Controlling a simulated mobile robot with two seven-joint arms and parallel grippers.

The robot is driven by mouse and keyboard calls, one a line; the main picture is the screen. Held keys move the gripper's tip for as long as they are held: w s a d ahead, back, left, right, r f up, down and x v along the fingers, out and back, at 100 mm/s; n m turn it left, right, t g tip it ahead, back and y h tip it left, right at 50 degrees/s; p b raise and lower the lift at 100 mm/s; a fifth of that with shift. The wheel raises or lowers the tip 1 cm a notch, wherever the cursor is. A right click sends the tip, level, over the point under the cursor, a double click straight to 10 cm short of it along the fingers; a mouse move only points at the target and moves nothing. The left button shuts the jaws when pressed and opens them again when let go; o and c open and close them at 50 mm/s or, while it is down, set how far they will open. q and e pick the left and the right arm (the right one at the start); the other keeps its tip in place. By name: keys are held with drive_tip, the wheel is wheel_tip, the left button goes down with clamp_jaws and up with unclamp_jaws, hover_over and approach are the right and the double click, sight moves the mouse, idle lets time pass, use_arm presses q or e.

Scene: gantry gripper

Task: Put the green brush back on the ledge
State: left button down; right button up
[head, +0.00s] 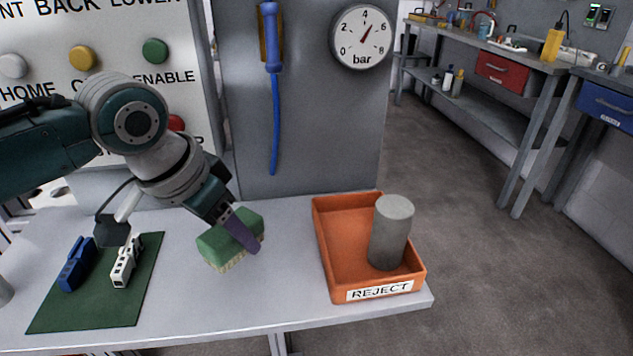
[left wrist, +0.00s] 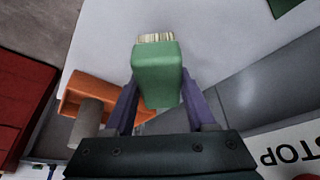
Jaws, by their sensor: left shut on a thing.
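The green brush (head: 219,247), a green block with pale bristles on its underside, is between the purple fingers of my left gripper (head: 243,234). My left gripper is shut on it. In the left wrist view the brush (left wrist: 158,72) sits between both fingers, bristles toward the top of the picture. The brush is over the light grey ledge (head: 285,290), left of the orange tray; I cannot tell whether the bristles touch the surface. My right gripper is in neither view.
An orange REJECT tray (head: 333,275) holding a grey cylinder (head: 392,230) stands at the ledge's right end. A green mat (head: 92,308) with a blue clip (head: 76,265) and a white one (head: 126,262) lies left. A button panel and gauge (head: 361,37) stand behind.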

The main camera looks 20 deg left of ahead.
sight(236, 248)
use_arm(q)
drive_tip(key=shift+f+b, duration=0.3)
drive_tip(key=shift+f, duration=1.2)
drive_tip(key=shift+f, duration=0.2)
drive_tip(key=shift+c, duration=1.2)
unclamp_jaws()
drive_tip(key=shift+r, duration=0.1)
